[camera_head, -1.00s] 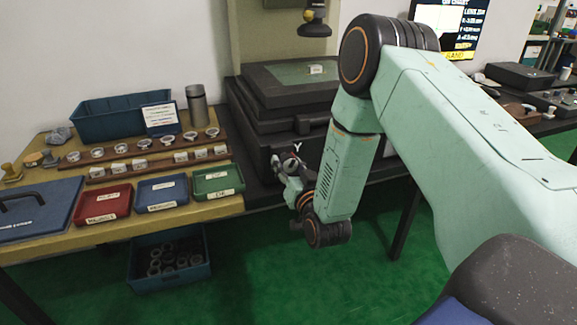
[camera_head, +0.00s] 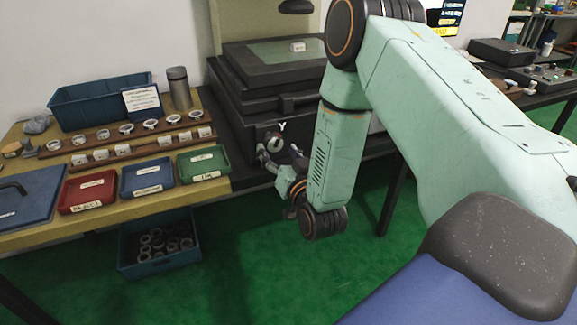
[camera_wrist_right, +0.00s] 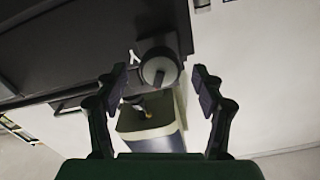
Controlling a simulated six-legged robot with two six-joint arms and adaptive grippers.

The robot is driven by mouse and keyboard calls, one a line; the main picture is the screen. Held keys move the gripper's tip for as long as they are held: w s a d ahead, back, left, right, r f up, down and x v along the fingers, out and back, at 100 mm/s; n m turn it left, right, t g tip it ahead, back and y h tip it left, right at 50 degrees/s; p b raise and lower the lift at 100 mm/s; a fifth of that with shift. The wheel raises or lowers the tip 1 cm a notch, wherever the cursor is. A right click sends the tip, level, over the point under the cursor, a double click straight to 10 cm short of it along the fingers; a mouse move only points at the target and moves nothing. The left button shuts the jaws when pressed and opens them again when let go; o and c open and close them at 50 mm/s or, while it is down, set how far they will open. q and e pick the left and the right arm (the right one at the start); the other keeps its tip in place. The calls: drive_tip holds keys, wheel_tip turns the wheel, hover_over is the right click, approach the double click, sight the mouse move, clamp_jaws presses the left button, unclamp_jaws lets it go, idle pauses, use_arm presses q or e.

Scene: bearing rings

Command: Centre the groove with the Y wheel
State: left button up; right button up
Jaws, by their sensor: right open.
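The Y wheel (camera_head: 274,139) is a small round knob on the dark front of the measuring machine, beside a white Y mark. In the right wrist view the Y wheel (camera_wrist_right: 158,70) shows its pale round face with a dark bar across it. My right gripper (camera_head: 267,156) is in front of the wheel. In the wrist view my right gripper (camera_wrist_right: 160,80) is open, its fingers on either side of the wheel with gaps. A small pale piece (camera_head: 298,47) lies on the stage glass (camera_head: 265,58); its groove is too small to make out. My left gripper is not in view.
Left stand the bench with red (camera_head: 87,190), blue (camera_head: 146,177) and green trays (camera_head: 203,163), and racks of rings. A bin of rings (camera_head: 160,262) sits below.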

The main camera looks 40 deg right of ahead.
drive_tip(key=v, duration=0.8)
drive_tip(key=shift+s, duration=0.15)
